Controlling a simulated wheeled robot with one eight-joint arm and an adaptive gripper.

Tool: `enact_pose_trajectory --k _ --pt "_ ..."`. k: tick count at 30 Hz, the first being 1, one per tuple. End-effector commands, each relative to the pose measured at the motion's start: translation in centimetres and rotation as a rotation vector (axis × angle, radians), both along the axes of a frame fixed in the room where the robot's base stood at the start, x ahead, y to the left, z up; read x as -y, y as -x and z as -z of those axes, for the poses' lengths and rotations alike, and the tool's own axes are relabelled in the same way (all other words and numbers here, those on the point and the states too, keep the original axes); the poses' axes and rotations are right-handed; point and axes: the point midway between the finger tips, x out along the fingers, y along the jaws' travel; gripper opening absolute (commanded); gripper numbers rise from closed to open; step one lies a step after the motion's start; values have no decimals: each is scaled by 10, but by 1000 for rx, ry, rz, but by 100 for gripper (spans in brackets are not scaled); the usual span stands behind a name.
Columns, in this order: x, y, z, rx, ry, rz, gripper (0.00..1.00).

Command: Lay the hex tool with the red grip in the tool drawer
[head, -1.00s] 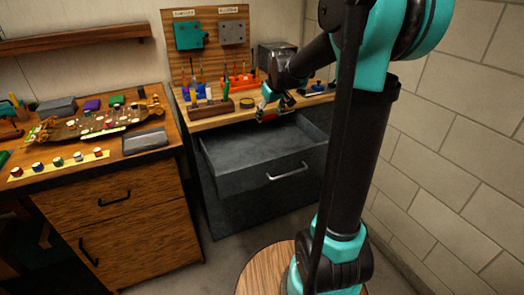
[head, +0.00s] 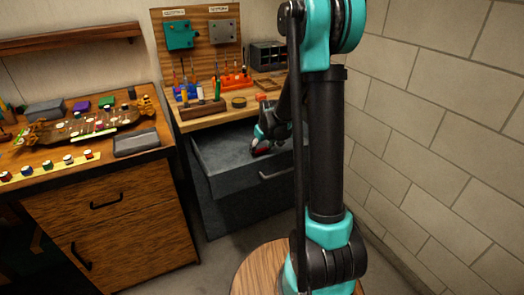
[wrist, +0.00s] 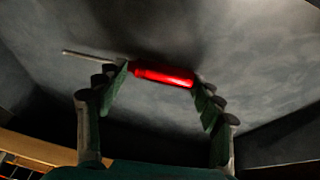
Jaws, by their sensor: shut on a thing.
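My gripper (head: 262,148) is down inside the open grey tool drawer (head: 222,159), in its right part. In the wrist view my gripper (wrist: 162,75) is shut on the hex tool's red grip (wrist: 165,74), with a finger at each end of it. The tool's thin metal shaft (wrist: 85,56) sticks out past the left finger. The tool lies roughly level, close over the drawer's grey floor (wrist: 250,60); I cannot tell if it touches. In the head view only a bit of red shows at the fingertips, and my arm hides the drawer's right end.
The workbench (head: 200,122) with a tool rack (head: 200,107) and a black organizer (head: 268,56) stands behind the drawer. The drawer's left part looks empty. A wooden cabinet (head: 140,200) stands left; a block wall (head: 440,130) is at right.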

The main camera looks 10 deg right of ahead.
Motion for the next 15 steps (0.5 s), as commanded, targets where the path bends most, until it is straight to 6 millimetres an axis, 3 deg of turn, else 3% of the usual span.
enact_pose_trajectory --k 3,14,15 --pt "0 0 9 0 0 0 38" --pt "0 0 12 0 0 0 38" --pt "0 0 13 0 0 0 68"
